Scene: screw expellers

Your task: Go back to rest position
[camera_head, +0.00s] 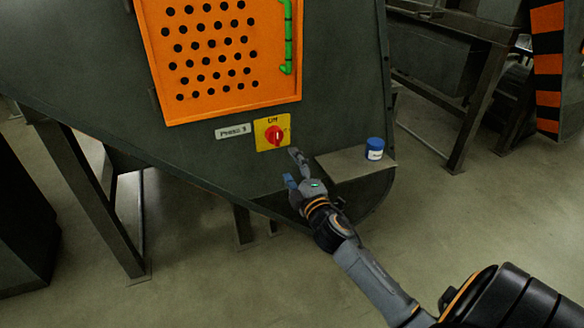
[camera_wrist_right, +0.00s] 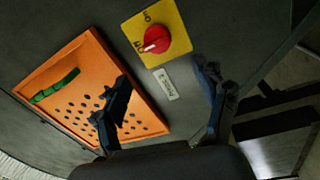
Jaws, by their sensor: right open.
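My right gripper (camera_head: 293,168) is open and empty in front of the dark machine, just below a yellow switch plate (camera_head: 259,140) with a red rotary knob (camera_head: 274,134). In the right wrist view, the open fingers of the right gripper (camera_wrist_right: 162,98) show at left and right, apart from the red knob (camera_wrist_right: 156,39) beyond them. The knob sits on the yellow plate (camera_wrist_right: 174,20) marked with Off. My left gripper does not show in either view.
An orange perforated panel (camera_head: 222,103) with a green handle (camera_head: 288,40) is on the machine. A label (camera_head: 233,131) is beside the switch. A blue-capped jar (camera_head: 375,149) stands on a small shelf (camera_head: 340,168) right of the gripper. Metal legs (camera_head: 95,200) stand below; open floor lies in front.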

